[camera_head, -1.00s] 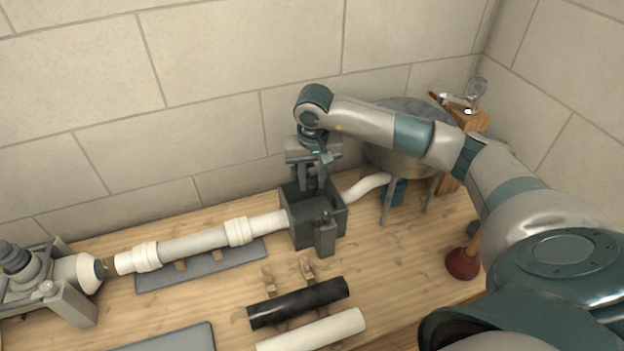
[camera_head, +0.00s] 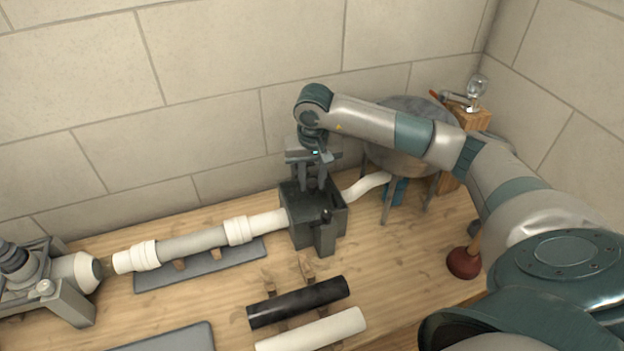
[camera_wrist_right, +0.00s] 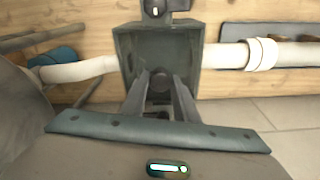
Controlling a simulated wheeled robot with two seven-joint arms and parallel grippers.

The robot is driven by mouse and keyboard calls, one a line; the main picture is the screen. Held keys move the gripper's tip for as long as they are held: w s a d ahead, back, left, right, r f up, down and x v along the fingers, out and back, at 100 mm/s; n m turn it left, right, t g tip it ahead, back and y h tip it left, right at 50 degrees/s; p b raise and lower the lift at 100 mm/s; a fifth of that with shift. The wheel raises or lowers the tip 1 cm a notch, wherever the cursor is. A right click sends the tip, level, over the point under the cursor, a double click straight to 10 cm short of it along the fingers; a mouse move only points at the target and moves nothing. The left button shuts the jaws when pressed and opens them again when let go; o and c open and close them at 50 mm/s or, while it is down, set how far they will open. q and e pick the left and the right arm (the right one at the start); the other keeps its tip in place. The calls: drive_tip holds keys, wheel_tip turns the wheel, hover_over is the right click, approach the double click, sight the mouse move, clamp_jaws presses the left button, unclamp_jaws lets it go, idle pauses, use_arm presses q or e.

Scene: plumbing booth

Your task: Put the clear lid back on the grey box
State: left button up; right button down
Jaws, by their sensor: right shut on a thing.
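The grey box (camera_head: 300,234) stands on the wooden bench near the wall, with white pipes at both sides. It also shows in the right wrist view (camera_wrist_right: 124,62). My right gripper (camera_head: 314,186) points down over the box, its fingertips at the opening. In the right wrist view my right gripper (camera_wrist_right: 161,88) is shut on a small dark part, apparently the clear lid's handle. The see-through lid is hard to make out, and I cannot tell whether it touches the rim all round. My left gripper is not in view.
A black pipe (camera_head: 298,302) and a white pipe (camera_head: 312,331) lie in front of the box. A plunger (camera_head: 464,262) and a round metal basin (camera_head: 412,108) are to the right. A grey clamp-like fixture (camera_head: 62,290) stands at the far left.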

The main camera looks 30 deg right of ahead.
drive_tip(key=c, duration=1.3)
unclamp_jaws()
drive_tip(key=shift+r, duration=0.15)
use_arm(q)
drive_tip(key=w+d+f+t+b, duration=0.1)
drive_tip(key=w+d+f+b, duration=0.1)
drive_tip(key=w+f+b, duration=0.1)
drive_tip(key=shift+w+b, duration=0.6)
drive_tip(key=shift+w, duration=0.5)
use_arm(e)
wheel_tip(320, 180, up, 17)
drive_tip(key=s, duration=0.2)
drive_tip(key=shift+a, duration=0.45)
